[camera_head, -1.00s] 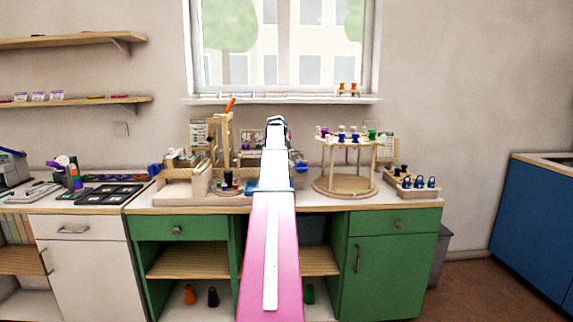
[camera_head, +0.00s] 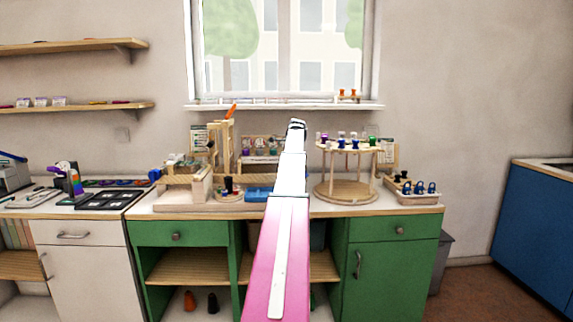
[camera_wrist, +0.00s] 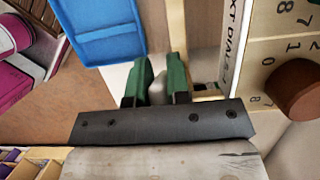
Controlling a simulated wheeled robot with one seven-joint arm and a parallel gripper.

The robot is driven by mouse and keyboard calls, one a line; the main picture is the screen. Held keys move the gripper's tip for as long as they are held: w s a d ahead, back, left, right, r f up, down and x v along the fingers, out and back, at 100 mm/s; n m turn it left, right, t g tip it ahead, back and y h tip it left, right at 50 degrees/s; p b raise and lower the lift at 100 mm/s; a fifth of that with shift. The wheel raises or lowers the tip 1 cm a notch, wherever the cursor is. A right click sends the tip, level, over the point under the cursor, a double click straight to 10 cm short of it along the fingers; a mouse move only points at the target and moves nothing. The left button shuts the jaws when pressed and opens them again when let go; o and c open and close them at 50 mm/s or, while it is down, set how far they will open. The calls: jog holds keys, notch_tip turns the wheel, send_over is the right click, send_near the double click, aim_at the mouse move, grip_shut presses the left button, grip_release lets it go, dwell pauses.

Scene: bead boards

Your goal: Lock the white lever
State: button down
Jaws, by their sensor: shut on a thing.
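My gripper (camera_wrist: 158,84) has two green fingers in the wrist view, closed on a small pale, rounded piece, which looks like the white lever (camera_wrist: 158,88). Most of the piece is hidden between the fingers and behind the dark gripper bar. In the head view my gripper (camera_head: 297,126) is seen from behind over the back of the green counter, left of the round wooden stand. The lever cannot be made out there, as my arm covers that spot.
In the wrist view a blue tray (camera_wrist: 108,46) lies upper left, and a panel with numbers and a brown knob (camera_wrist: 298,88) is close on the right. A wooden stand (camera_head: 345,188) with coloured pieces stands right of my arm, with a rack of blue pieces (camera_head: 418,197) beyond.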

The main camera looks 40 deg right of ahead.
jog(key=c, duration=1.1)
grip_release()
jog(key=v, duration=1)
jog(key=shift+d+r, duration=0.1)
jog(key=shift+r, duration=0.3)
jog(key=shift+c, duration=0.2)
